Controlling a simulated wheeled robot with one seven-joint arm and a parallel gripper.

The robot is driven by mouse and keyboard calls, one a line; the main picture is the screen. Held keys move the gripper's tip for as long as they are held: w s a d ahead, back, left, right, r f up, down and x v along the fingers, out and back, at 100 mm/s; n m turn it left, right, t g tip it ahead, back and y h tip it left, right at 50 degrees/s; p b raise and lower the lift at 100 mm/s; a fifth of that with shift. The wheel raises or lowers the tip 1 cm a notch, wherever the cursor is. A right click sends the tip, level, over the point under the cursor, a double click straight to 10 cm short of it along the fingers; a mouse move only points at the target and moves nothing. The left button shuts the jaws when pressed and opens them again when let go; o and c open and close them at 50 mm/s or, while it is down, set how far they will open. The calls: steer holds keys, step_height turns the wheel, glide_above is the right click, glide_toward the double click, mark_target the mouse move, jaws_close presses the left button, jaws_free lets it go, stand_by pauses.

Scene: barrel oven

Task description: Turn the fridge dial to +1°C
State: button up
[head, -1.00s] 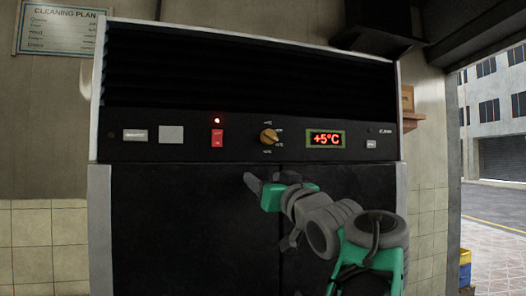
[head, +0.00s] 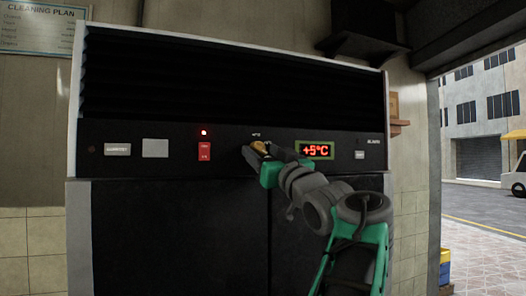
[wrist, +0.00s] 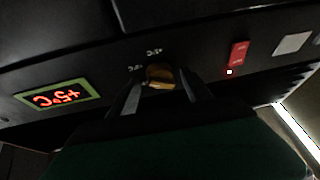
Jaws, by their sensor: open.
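The fridge dial (head: 261,147) is a small brass knob on the black control panel, partly hidden by my gripper in the head view. In the wrist view the dial (wrist: 160,76) sits between my two fingers. My gripper (head: 257,152) is open, with a finger on each side of the dial; I cannot tell whether either touches it. The fridge display (head: 315,150) reads +5°C in red; it also shows upside down in the wrist view (wrist: 57,97). Most of the scale marks around the dial are hidden or too small to read.
A red switch (head: 204,151) with a lit red lamp above it is left of the dial. White labels or buttons lie farther left. Dark fridge doors (head: 180,235) are below the panel, and a black vent grille (head: 230,80) is above. A small shelf (head: 399,124) is at the right.

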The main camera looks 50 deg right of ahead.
jaws_close()
stand_by(0.4)
steer(key=shift+a+m+b, duration=0.1)
steer(key=shift+m+b, duration=0.2)
steer(key=shift+m, duration=0.3)
steer(key=m, duration=0.1)
steer(key=m+h+b, duration=0.1)
steer(key=shift+w+a+f+m+g+h, duration=0.1)
steer(key=shift+a+m+g+h, duration=0.05)
steer(key=shift+m+g+h, duration=0.2)
steer(key=m+h, duration=0.1)
steer(key=m, duration=0.1)
steer(key=m+g+h, duration=0.1)
steer(key=m, duration=0.1)
steer(key=shift+w+a+g+b, duration=0.1)
steer(key=shift+g+b, duration=0.15)
steer(key=shift+b, duration=0.15)
steer(key=m+g+h, duration=0.1)
steer(key=m, duration=0.1)
steer(key=m+g, duration=0.1)
steer(key=m, duration=0.2)
steer(key=shift+h, duration=0.35)
steer(key=shift+r+m+g+h, duration=0.2)
steer(key=shift+m+g, duration=0.3)
steer(key=shift+m, duration=0.6)
steer(key=shift+r+m+g+h, duration=0.15)
steer(key=shift+m+g, duration=0.35)
steer(key=shift+m, duration=0.55)
steer(key=shift+f, duration=0.15)
